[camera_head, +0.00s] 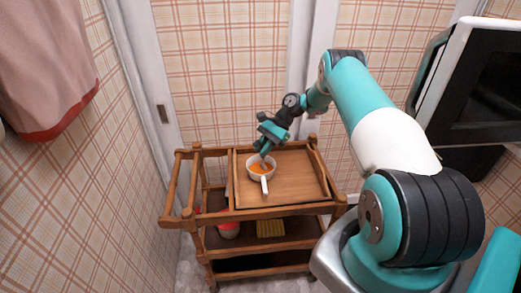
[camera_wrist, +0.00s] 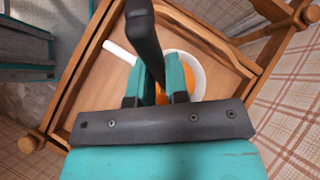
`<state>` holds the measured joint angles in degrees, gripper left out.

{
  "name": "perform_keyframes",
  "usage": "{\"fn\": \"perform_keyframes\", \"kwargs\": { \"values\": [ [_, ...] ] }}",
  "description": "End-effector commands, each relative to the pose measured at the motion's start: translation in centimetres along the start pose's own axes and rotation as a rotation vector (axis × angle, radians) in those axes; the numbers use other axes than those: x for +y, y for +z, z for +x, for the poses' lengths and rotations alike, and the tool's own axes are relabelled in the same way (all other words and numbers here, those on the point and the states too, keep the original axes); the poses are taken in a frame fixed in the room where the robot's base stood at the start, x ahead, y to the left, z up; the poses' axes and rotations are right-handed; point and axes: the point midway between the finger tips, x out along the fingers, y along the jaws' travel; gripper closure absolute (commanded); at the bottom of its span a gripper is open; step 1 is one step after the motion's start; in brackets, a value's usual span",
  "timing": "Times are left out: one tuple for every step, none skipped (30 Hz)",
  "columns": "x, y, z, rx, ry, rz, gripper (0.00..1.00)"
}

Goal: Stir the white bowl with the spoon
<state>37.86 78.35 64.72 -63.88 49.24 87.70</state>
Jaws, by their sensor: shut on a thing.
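The white bowl (camera_head: 251,174) with a white handle stands on the wooden tray on the cart and holds something orange. Its rim shows in the wrist view (camera_wrist: 199,74), partly hidden behind my fingers, with the handle pointing to the upper left. My gripper (camera_head: 265,148) is just above the bowl, pointing down. In the wrist view its teal fingers (camera_wrist: 160,80) are shut on the dark handle of the spoon (camera_wrist: 145,38). The lower end of the spoon reaches down toward the orange contents; its tip is hidden, so I cannot tell its depth.
The wooden tray (camera_head: 300,183) on the cart's top is otherwise bare around the bowl. The wooden cart (camera_head: 250,213) has raised rails. A red and white container (camera_head: 229,229) and a yellow item (camera_head: 270,228) are on its lower shelf. A pink towel (camera_head: 45,60) hangs at left.

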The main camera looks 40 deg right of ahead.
Motion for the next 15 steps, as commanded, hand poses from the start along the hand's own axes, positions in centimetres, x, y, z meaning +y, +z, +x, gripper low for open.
{"fn": "perform_keyframes", "kwargs": {
  "values": [
    [-0.18, 0.18, 0.39, -0.001, 0.002, -0.001, 1.0],
    [-0.26, 0.26, 0.46, -0.001, 0.002, -0.001, 1.0],
    [-0.33, 0.31, 0.52, -0.001, 0.002, -0.001, 1.0],
    [-0.35, 0.32, 0.53, -0.001, 0.001, 0.0, 1.0],
    [-0.37, 0.33, 0.54, -0.001, 0.001, 0.0, 1.0],
    [-0.37, 0.33, 0.54, -0.001, 0.001, 0.0, 1.0],
    [-0.37, 0.32, 0.54, -0.001, 0.001, 0.0, 1.0],
    [-0.36, 0.32, 0.54, -0.001, 0.001, 0.0, 1.0],
    [-0.36, 0.32, 0.54, -0.001, 0.001, 0.0, 1.0],
    [-0.36, 0.32, 0.54, -0.001, 0.001, 0.0, 1.0],
    [-0.36, 0.33, 0.53, -0.001, 0.001, 0.0, 1.0],
    [-0.37, 0.4, 0.48, -0.001, 0.001, 0.0, 1.0],
    [-0.38, 0.52, 0.41, -0.001, 0.001, 0.0, 1.0],
    [-0.4, 0.69, 0.3, -0.002, 0.001, 0.0, 1.0],
    [-0.42, 0.99, 0.14, -0.002, 0.001, 0.0, 1.0]
  ]
}}
